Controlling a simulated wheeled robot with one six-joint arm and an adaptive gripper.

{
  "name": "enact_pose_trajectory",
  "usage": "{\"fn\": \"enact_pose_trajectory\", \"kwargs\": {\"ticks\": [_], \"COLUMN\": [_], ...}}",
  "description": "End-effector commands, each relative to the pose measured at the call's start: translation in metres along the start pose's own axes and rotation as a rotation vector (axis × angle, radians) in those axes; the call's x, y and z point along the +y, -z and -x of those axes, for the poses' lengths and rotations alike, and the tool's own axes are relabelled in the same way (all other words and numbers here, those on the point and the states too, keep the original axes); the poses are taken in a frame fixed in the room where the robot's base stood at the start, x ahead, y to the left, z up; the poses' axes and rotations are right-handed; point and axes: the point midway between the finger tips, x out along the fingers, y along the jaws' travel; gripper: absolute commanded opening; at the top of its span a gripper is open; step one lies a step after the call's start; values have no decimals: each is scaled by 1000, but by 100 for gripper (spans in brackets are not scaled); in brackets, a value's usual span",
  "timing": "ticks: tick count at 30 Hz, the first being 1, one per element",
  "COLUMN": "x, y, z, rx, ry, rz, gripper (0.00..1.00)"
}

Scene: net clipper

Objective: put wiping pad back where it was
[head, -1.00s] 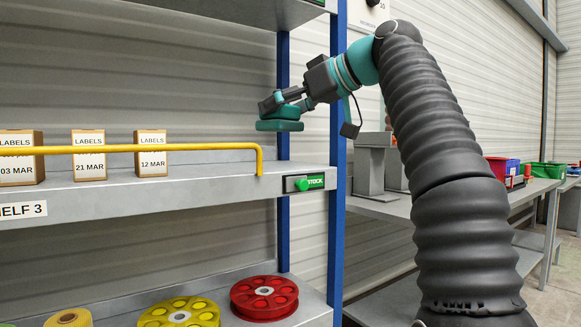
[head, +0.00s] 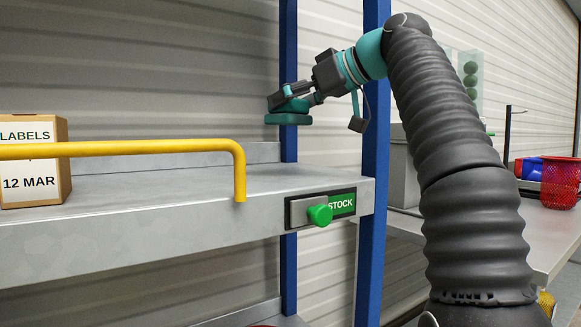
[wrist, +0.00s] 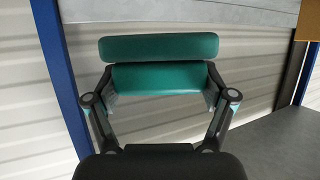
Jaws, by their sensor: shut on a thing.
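The wiping pad (head: 287,118) is a flat dark-green block with a raised green grip on top. My gripper (head: 292,98) is shut on that grip and holds the pad level in the air, apart from the shelf. In the wrist view the pad (wrist: 158,47) and its grip (wrist: 163,77) show between the two fingers of my gripper (wrist: 162,92). In the head view the pad appears in front of the rear blue post, above the right end of the shelf (head: 262,184). Its underside is hidden.
A yellow rail (head: 120,149) runs along the shelf front and bends down near its right end. A labels box (head: 35,162) stands at the left. A green STOCK knob (head: 319,214) sticks out from the edge. A blue post (head: 373,210) stands close by. The shelf's right end looks bare.

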Motion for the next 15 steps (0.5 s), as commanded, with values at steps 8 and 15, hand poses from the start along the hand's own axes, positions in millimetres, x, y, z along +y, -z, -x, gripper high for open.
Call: {"fn": "enact_pose_trajectory", "kwargs": {"ticks": [8, 15], "x": [-3, -4], "y": [-12, -32], "z": [-6, -15], "rx": [0, 0], "ry": [6, 6], "rz": [0, 0], "gripper": [36, 36]}}
